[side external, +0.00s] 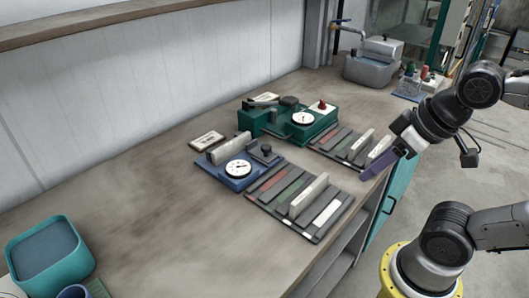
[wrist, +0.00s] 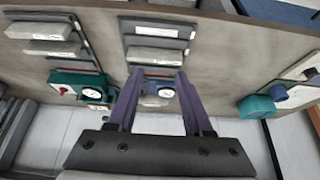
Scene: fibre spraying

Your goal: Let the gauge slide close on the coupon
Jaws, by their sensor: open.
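A blue gauge (side external: 226,176) with a white round dial (side external: 238,168) stands mid-table in the side view. A grey bar-shaped coupon (side external: 230,149) is at its back; I cannot tell whether the slide touches it. A small dark knob (side external: 266,149) is at the gauge's right. In the wrist view the blue gauge (wrist: 160,88) shows between my fingers, partly hidden. My gripper (side external: 364,178) has purple fingers near the table's right edge, apart from the gauge. In the wrist view my gripper (wrist: 158,72) is open, with nothing between its fingers.
A green gauge (side external: 290,124) stands behind the blue one. Slotted racks with bars, one near (side external: 258,203) and one far (side external: 322,148), lie along the right edge. A card (side external: 207,140) lies behind the blue gauge. A teal bin (side external: 84,262) stands front left.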

